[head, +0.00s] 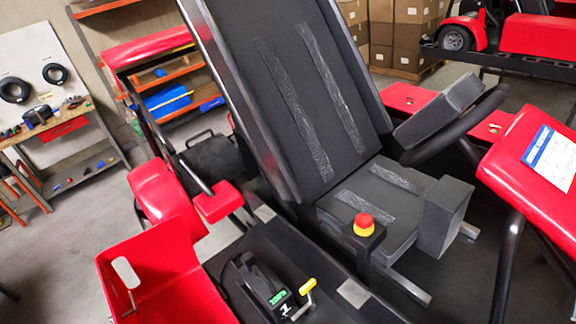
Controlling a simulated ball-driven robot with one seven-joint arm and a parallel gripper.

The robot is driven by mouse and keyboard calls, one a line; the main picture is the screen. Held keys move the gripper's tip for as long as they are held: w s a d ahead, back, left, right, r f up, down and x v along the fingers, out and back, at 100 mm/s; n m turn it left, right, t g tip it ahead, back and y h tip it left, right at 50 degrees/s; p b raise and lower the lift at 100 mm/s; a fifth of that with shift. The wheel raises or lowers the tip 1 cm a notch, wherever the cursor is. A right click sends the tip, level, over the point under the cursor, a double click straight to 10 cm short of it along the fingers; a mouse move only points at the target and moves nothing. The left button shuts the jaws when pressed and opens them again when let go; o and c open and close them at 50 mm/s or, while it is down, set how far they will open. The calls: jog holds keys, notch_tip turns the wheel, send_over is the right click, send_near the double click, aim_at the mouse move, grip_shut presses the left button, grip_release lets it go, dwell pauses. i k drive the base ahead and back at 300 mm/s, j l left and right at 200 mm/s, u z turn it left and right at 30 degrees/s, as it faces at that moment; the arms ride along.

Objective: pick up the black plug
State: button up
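I cannot surely pick out a black plug. A black device (270,292) with a small green display and a white mark sits low in the middle, on the kart's dark side deck (352,293); I cannot tell whether it is the plug. A dark curved piece rises at its left side. Just right of it stands a small lever (306,288) with a yellow top and a pale stem. My gripper is not in view.
The kart's black seat (290,90) fills the middle. A red button (364,224) on a black post, a steering wheel (462,124) and red body panels (160,275) surround the deck. A workbench (60,120), a shelf and cardboard boxes (405,35) stand behind. Grey floor is clear at left.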

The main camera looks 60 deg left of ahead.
aim_at(248, 259)
jog(key=u, duration=1.55)
jog(key=i+j+z, duration=0.4)
jog(key=j, duration=0.2)
jog(key=i+j+z, duration=0.2)
jog(key=j, duration=0.15)
jog(key=j+z, duration=0.45)
jog(key=j, duration=0.25)
jog(key=i, duration=0.05)
